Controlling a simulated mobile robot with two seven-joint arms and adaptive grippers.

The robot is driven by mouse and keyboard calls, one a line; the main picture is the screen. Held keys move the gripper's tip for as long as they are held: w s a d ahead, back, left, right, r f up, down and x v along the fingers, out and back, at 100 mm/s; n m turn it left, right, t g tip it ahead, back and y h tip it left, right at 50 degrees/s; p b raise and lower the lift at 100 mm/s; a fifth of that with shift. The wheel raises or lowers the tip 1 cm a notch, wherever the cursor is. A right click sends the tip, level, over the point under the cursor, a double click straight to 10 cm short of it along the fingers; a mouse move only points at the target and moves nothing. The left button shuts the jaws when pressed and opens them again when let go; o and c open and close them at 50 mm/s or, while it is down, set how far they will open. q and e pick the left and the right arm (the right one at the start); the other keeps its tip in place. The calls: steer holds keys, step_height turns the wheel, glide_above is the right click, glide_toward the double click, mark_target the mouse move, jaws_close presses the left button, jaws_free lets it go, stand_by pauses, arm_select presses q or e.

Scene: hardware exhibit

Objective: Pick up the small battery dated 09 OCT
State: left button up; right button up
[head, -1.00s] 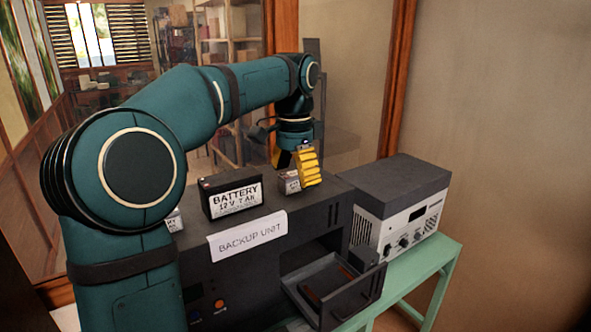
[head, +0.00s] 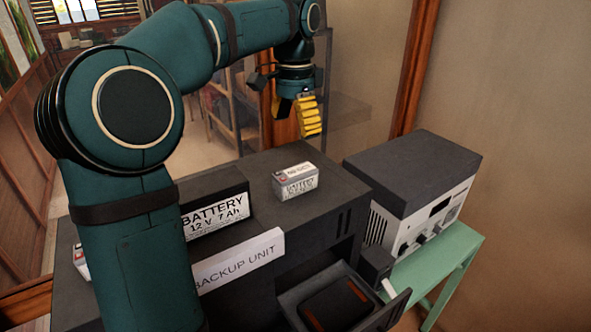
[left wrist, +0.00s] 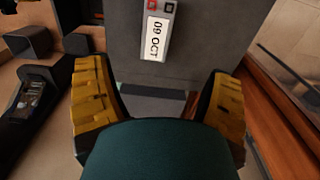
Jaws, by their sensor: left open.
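The small battery dated 09 OCT (head: 296,181) is a grey and white block with a label, lying on top of the dark backup unit (head: 337,203). In the left wrist view the battery (left wrist: 157,30) shows its "09 OCT" label, with one red and one dark terminal, at the top of the picture. My left gripper (head: 297,117) has yellow ribbed fingers and hangs above and behind the battery, apart from it. In the left wrist view the gripper (left wrist: 158,105) is open and empty, its fingers wide apart. My right gripper is not in view.
A larger black battery marked 12 V 7 Ah (head: 214,212) stands left of the small one. A white "BACKUP UNIT" sign (head: 238,262) is at the front edge. An open drawer (head: 335,303) juts out in front. A grey-topped device (head: 412,170) stands right on a green table (head: 437,268).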

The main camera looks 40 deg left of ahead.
mark_target(295, 171)
arm_select(q)
step_height(295, 171, down, 8)
steer(key=shift+f+b, duration=0.1)
steer(key=shift+b, duration=0.55)
steer(key=shift+s+d+f, duration=0.1)
steer(key=shift+d+f, duration=0.05)
steer(key=shift+f, duration=1.25)
steer(key=shift+s+d+f, duration=0.1)
steer(key=shift+f, duration=1.25)
steer(key=shift+c, duration=0.2)
steer(key=c, duration=1.3)
